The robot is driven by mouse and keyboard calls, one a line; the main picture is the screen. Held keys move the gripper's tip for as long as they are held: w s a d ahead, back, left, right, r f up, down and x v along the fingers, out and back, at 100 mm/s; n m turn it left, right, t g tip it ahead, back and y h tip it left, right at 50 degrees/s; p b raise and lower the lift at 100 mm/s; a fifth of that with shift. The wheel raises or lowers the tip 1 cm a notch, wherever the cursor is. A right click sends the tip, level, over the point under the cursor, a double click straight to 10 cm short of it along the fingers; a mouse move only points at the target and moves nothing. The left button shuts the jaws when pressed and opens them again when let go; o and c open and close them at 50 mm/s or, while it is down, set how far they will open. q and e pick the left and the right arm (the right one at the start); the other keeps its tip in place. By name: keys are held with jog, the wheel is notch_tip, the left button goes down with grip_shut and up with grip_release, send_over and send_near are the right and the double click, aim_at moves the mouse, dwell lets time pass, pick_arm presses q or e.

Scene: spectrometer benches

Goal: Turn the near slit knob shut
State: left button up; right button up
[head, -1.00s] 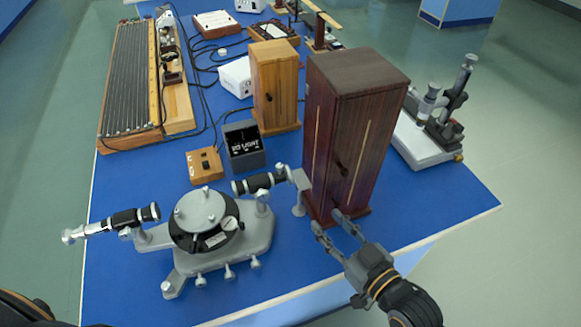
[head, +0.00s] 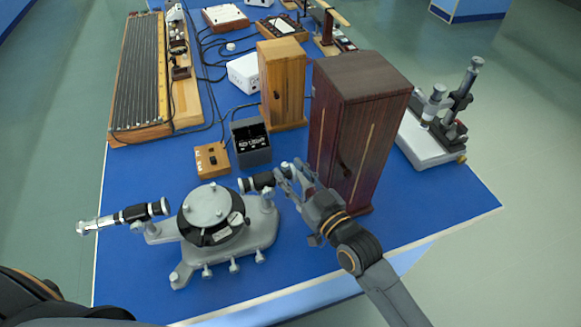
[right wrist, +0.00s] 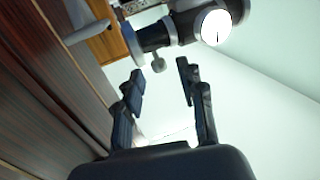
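The grey spectrometer (head: 235,250) stands at the front of the blue bench, with a round table between two black tubes. Its right tube (head: 256,182) points toward the dark wooden cabinet. In the right wrist view a small grey knob (right wrist: 158,65) sticks out from the tube, near a bright round face with a thin dark slit (right wrist: 217,27). My right gripper (head: 287,174) is at this tube's end, partly hiding it. In the right wrist view the gripper (right wrist: 162,82) is open and empty, the knob just beyond and between its fingertips; contact is not visible. My left gripper is out of view.
The tall dark cabinet (head: 348,140) stands close on the right of my right gripper. A black lamp box (head: 250,145) and a small wooden switch box (head: 211,160) stand behind the spectrometer. A microscope-like instrument (head: 428,140) is at the right edge.

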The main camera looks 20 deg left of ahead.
jog(key=shift+w+a, duration=0.35)
grip_shut()
jog(key=n+g+b, duration=0.1)
jog(key=b, duration=0.1)
jog(key=n+g+y+b, duration=0.1)
jog(key=b, duration=0.2)
jog(key=g+y+b, duration=0.1)
jog(key=b, duration=0.2)
jog(key=shift+w+d+f+n, duration=0.15)
jog(key=shift+w+n, duration=0.1)
jog(key=shift+n, duration=0.15)
jog(key=shift+r+g+y+b, duration=0.3)
jog(key=shift+g+b, duration=0.2)
jog(key=shift+b, duration=0.25)
grip_release()
jog(key=shift+f, duration=0.1)
